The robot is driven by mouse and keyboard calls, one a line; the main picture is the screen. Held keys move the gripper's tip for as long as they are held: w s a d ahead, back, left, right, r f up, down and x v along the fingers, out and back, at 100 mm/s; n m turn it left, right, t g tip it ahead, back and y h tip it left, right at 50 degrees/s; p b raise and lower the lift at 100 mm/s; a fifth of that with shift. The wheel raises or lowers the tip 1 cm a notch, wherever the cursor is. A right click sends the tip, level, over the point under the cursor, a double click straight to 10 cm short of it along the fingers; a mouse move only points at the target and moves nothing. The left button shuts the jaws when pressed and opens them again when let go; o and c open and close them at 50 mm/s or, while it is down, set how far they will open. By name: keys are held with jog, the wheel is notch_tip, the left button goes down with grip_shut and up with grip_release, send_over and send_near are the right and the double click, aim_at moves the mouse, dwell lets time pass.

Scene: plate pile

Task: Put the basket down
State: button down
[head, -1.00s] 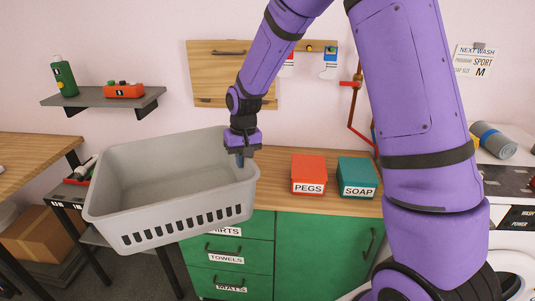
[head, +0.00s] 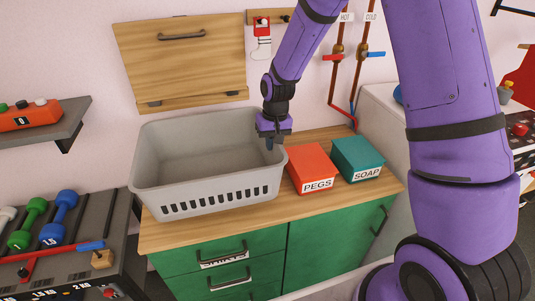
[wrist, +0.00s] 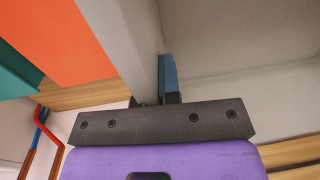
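The grey plastic basket (head: 225,193) is upright over the left part of the wooden counter (head: 330,222), beside the PEGS box. I cannot tell whether its bottom touches the counter. The inside that shows is empty. My gripper (head: 271,143) is at the basket's right rim, shut on it. In the wrist view the basket wall (wrist: 138,45) runs between my fingers (wrist: 165,80), with one blue-tipped finger on the inner side. The other finger is mostly hidden.
The red PEGS box (head: 311,168) stands close to the basket's right side, with the teal SOAP box (head: 357,159) beyond it. Green drawers (head: 222,270) are below the counter. A dumbbell rack (head: 60,255) stands at the left. A wooden board (head: 182,55) hangs behind.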

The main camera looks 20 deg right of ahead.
jog(key=shift+f, duration=2.05)
jog(key=c, duration=1.3)
grip_release()
notch_tip(320, 180, up, 12)
jog(key=r, duration=0.1)
jog(key=s+d+r+t, duration=0.1)
jog(key=s+d+r, duration=0.2)
jog(key=s+r, duration=0.4)
jog(key=s+d+r+t, duration=0.2)
jog(key=s+r, duration=0.4)
jog(key=r, duration=0.3)
jog(key=shift+s+d+r+t+h, duration=0.15)
jog(key=shift+s+d+r+t, duration=0.4)
jog(key=shift+s, duration=2.4)
jog(key=shift+s+d+r+t+h, duration=0.2)
jog(key=shift+s+d+r, duration=0.7)
jog(key=shift+s, duration=2.05)
jog(key=shift+s+d+r+t+h, duration=0.15)
jog(key=shift+s+d+r+t, duration=0.55)
jog(key=shift+s, duration=2.25)
